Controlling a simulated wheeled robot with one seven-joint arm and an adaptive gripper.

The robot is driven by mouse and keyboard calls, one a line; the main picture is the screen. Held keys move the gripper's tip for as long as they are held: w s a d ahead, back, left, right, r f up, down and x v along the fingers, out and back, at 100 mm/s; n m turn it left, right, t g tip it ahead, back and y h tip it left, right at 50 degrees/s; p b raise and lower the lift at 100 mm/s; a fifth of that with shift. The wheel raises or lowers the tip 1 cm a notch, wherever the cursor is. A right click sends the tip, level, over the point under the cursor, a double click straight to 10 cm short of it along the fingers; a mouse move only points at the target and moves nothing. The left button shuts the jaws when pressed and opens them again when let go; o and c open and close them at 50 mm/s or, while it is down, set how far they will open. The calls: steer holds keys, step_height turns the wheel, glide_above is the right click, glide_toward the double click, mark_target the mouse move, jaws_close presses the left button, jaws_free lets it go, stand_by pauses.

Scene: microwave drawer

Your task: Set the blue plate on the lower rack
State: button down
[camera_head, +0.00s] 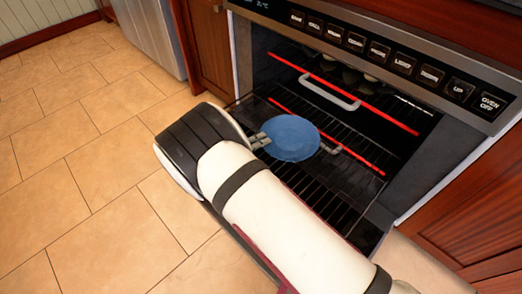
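A round blue plate (292,138) is in front of the open oven, over the lower rack. My gripper (262,140) is at the plate's left rim, with its fingers appearing closed on the edge; the contact is small in view. The lower rack (314,194) is a dark wire grid, pulled out or lying low at the oven mouth, partly hidden by my arm. I cannot tell whether the plate touches the rack or hangs just above it.
The oven has glowing red heating bars (345,92) and a metal handle-like bar (330,93) inside. A button panel (370,50) runs above the opening. Wooden cabinets (470,215) flank it. The tiled floor (75,165) at left is clear.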

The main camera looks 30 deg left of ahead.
mark_target(261, 148)
steer(key=shift+f+b, duration=1.1)
steer(key=shift+f, duration=0.7)
steer(key=shift+r, duration=0.1)
steer(key=c, duration=2.1)
jaws_free()
steer(key=shift+s, duration=0.2)
steer(key=p+v, duration=0.4)
steer(key=v, duration=0.7)
steer(key=shift+s+a+r, duration=0.1)
steer(key=shift+s+a, duration=0.05)
steer(key=shift+s, duration=0.2)
